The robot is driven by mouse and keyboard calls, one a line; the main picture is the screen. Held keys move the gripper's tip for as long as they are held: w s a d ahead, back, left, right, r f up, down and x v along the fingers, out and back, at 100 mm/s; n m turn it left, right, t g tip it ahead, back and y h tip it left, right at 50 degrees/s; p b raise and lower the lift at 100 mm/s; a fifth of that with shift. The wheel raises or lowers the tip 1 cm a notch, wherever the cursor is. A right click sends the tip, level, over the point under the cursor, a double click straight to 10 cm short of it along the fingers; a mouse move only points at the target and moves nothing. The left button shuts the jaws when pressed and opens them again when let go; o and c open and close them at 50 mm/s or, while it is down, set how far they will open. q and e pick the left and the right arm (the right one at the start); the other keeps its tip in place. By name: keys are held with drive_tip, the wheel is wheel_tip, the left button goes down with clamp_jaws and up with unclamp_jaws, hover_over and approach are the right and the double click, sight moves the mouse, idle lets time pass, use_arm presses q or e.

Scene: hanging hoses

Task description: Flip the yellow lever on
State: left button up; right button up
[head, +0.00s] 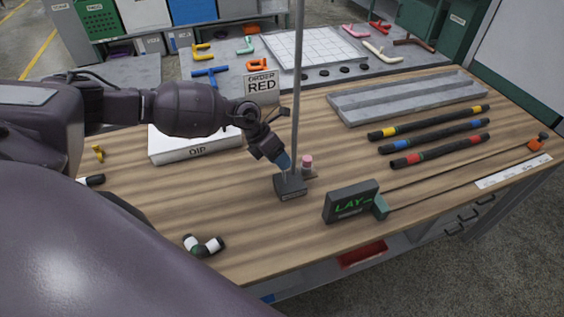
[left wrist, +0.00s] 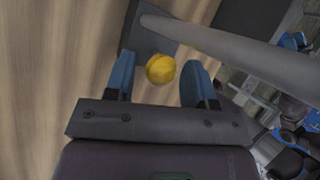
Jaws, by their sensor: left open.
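In the left wrist view a round yellow knob (left wrist: 160,69), which I take to be the end of the yellow lever, sits between the two blue fingertips of my left gripper (left wrist: 159,84). The fingers stand apart with gaps beside the knob. In the head view my left gripper (head: 283,160) points down just above a dark grey base block (head: 291,189) on the table; the yellow knob is hidden there. The lever's stem and its on or off position cannot be made out. My right gripper is not in view.
A tall grey pole (head: 297,90) rises beside my left gripper. A pink-topped peg (head: 306,161) stands close behind the block. A dark "LAY" display (head: 350,201) is to the right. A white "DIP" box (head: 196,148) lies behind my left arm. Banded hoses (head: 430,137) lie further right.

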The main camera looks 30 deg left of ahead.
use_arm(q)
drive_tip(key=shift+x, duration=0.95)
clamp_jaws()
